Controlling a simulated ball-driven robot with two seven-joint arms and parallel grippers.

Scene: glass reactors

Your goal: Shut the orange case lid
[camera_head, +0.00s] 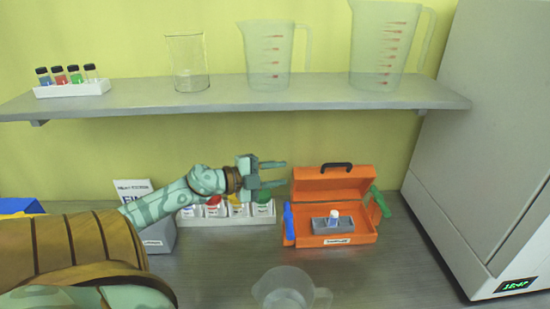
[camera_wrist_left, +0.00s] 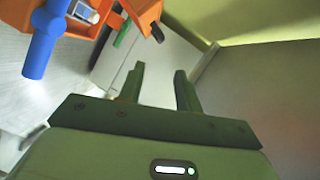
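The orange case (camera_head: 334,237) stands on the counter with its lid (camera_head: 333,180) raised at the back, a black handle on the lid's top edge. A small grey block with a white-capped vial (camera_head: 333,217) sits inside. A blue latch (camera_head: 288,222) is on the case's left side and a green one (camera_head: 379,200) on its right. My left gripper (camera_head: 275,174) is open and empty, just left of the raised lid and apart from it. In the left wrist view the open fingers (camera_wrist_left: 160,85) show, with the orange case (camera_wrist_left: 88,18) at upper left. My right gripper is not seen.
A white rack of jars with coloured lids (camera_head: 230,218) stands left of the case. A clear beaker (camera_head: 284,289) is at the front. A shelf (camera_head: 230,98) with glassware hangs above. A large grey-white machine (camera_head: 490,150) stands at right.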

